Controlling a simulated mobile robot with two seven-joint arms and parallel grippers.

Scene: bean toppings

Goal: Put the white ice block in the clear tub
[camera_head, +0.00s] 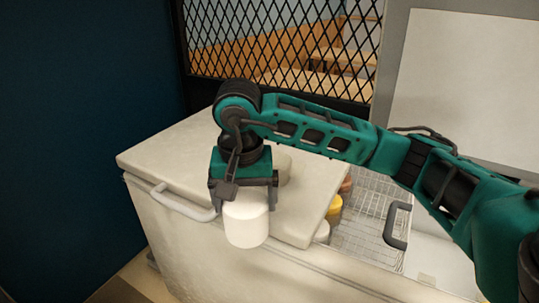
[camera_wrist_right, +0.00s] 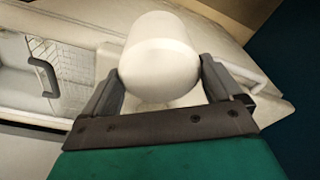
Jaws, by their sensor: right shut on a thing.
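The white ice block (camera_head: 246,222), a short smooth cylinder, is held between the fingers of my right gripper (camera_head: 245,196). The gripper points down and holds the block in front of the white chest's lid, near its front edge. In the right wrist view, the block (camera_wrist_right: 160,58) sits between the two fingertips of my right gripper (camera_wrist_right: 160,80). A pale rounded thing (camera_head: 284,166) shows partly behind the gripper on the lid; I cannot tell what it is. I cannot make out a clear tub. My left gripper is not in view.
The white chest (camera_head: 185,235) has a closed lid (camera_head: 165,150) at left with a front handle (camera_head: 183,204). Its right part is open, showing a wire basket (camera_head: 368,225), a yellow-topped container (camera_head: 334,207) and a grey handle (camera_head: 397,224). A lattice screen (camera_head: 280,45) stands behind.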

